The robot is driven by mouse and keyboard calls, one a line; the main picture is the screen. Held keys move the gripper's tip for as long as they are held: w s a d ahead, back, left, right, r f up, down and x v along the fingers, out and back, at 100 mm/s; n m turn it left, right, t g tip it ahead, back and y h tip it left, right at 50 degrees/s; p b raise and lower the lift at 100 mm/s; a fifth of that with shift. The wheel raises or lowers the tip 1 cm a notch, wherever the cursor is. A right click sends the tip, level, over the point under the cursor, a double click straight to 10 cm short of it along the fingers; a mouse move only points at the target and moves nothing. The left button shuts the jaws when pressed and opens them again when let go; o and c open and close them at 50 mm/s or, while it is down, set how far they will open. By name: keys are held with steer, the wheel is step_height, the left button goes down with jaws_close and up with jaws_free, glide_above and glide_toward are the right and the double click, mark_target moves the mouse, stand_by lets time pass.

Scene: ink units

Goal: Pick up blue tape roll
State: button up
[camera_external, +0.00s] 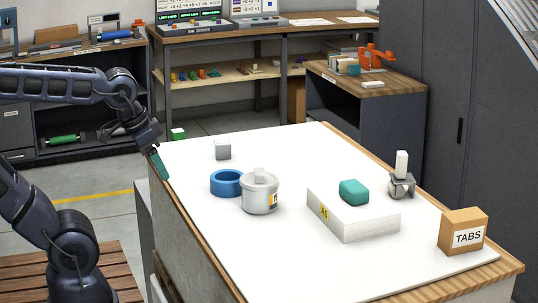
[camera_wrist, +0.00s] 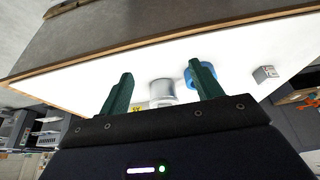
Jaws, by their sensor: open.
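The blue tape roll (camera_external: 214,186) lies flat on the white table top, just left of a grey lidded can. In the wrist view the blue tape roll (camera_wrist: 188,76) is partly hidden behind the right finger. My gripper (camera_external: 159,164) hangs at the table's left edge, to the left of the roll and apart from it. In the wrist view my gripper (camera_wrist: 161,74) has its two green fingers spread wide, with nothing held between them.
The grey can (camera_external: 259,198) stands against or very near the roll. A grey cube (camera_external: 223,150) sits behind the roll. A white block (camera_external: 350,222) bears a teal lump (camera_external: 354,191). A TABS box (camera_external: 463,232) and a small clamp-like device (camera_external: 401,184) stand at the right.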

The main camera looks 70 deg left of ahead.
steer(key=o, duration=0.8)
steer(key=shift+c, duration=0.2)
steer(key=n+g, duration=0.5)
steer(key=n, duration=0.5)
glide_toward(228, 178)
steer(key=d+f, duration=0.1)
steer(key=s+d+f, duration=0.1)
steer(key=d+f, duration=0.1)
steer(key=shift+s+d+f, duration=0.15)
steer(key=shift+s+d, duration=0.1)
steer(key=shift+a+f, duration=0.15)
steer(key=shift+f, duration=1.15)
steer(key=shift+a+f, duration=0.1)
steer(key=shift+f, duration=1.25)
